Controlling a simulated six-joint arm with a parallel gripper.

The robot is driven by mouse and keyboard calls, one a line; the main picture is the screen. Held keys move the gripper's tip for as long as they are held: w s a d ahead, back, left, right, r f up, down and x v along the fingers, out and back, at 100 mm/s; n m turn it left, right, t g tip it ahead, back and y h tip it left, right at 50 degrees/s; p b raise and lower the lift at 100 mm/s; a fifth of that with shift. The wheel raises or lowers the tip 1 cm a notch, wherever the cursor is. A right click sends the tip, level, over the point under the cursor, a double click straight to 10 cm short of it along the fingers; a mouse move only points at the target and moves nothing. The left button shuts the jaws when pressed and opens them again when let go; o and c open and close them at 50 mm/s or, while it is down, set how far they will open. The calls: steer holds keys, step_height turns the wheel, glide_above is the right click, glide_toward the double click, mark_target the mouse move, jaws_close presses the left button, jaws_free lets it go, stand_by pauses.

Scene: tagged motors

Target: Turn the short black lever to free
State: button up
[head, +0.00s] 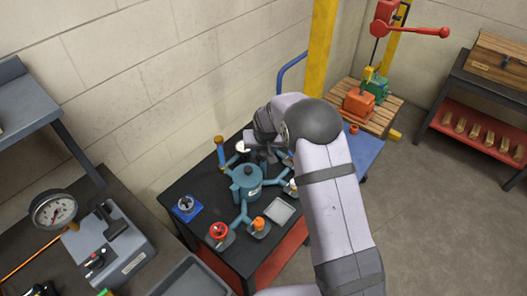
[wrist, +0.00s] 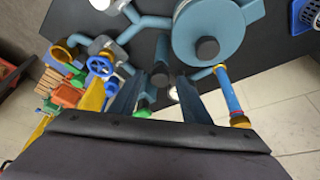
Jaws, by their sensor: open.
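A round blue-grey tank (head: 246,181) stands on the black table, with pipes branching to several coloured valves. It also shows in the wrist view (wrist: 205,25). My gripper (head: 263,153) is over the table behind the tank, pointing down; in the wrist view its two fingers (wrist: 157,100) are apart with nothing held. A dark round end (wrist: 160,75) of a short stub shows ahead of and between the fingertips. I cannot tell whether this is the short black lever, or whether the fingers touch it. My arm hides part of the right-hand pipes in the head view.
A blue upright with a yellow-orange end (wrist: 230,95) stands close right of the fingers. A red valve (head: 219,231), an orange valve (head: 259,224) and a small grey tray (head: 280,210) are at the table's front. A gauge unit (head: 108,245) sits on the left bench.

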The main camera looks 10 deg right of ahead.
steer(key=b+v, duration=0.3)
steer(key=v, duration=0.4)
steer(key=shift+s, duration=0.1)
stand_by(0.5)
steer(key=s+d+f+n+g, duration=0.1)
steer(key=s+f+g, duration=0.25)
steer(key=s, duration=0.55)
steer(key=s+d+f+n+g, duration=0.15)
steer(key=s+f, duration=0.25)
steer(key=s, duration=0.6)
steer(key=s+d+r+m+g, duration=0.1)
steer(key=s+d+r, duration=0.1)
steer(key=s, duration=0.5)
steer(key=s+d+r, duration=0.1)
steer(key=s+d, duration=0.1)
steer(key=s, duration=0.6)
steer(key=shift+m+t, duration=0.65)
steer(key=shift+t, duration=0.15)
steer(key=r, duration=0.1)
steer(key=w+d+r, duration=0.1)
steer(key=r, duration=0.2)
steer(key=shift+w+d, duration=0.3)
steer(key=shift+w, duration=0.05)
